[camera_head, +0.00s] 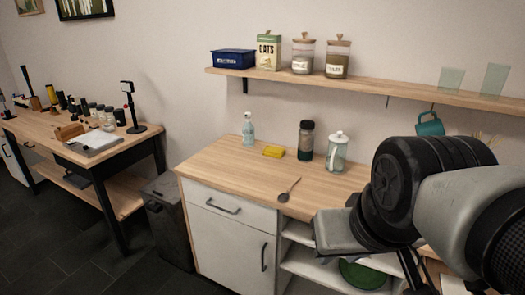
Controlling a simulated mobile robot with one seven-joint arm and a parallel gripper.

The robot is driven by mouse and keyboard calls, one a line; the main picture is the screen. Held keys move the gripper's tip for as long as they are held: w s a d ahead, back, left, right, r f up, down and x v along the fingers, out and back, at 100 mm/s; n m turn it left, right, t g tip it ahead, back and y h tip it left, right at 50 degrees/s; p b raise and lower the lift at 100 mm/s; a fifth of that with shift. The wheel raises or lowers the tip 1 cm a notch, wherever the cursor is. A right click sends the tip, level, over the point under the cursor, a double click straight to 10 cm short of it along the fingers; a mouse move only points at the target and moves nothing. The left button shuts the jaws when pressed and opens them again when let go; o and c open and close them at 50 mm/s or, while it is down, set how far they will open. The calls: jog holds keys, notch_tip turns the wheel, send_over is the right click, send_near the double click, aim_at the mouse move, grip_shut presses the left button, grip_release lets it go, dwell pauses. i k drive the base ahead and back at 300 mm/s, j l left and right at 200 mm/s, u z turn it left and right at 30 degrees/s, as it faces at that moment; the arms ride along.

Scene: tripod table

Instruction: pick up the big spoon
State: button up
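The big spoon (284,197) lies on the wooden counter (230,170), close to its front edge and near the middle of the view. Its dark round bowl is toward the front edge and its thin handle points back and to the right. Nothing touches it. My arm fills the right side of the view, to the right of the spoon and apart from it. I cannot make out my gripper's fingers, so whether they are open or shut does not show.
A spray bottle (248,129), yellow sponge (274,152), dark jar (306,141) and glass press (337,152) stand behind the spoon. A shelf (370,88) with containers hangs above. A bin (166,222) stands left of the cabinet. Counter left of the spoon is clear.

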aim_at(283, 198)
jog(key=i+j+z, duration=0.4)
jog(key=j, duration=0.2)
jog(key=i+j+z, duration=0.2)
jog(key=j, duration=0.15)
jog(key=i+j+z, duration=0.2)
jog(key=j, duration=0.15)
jog(key=j+z, duration=0.2)
jog(key=j, duration=0.2)
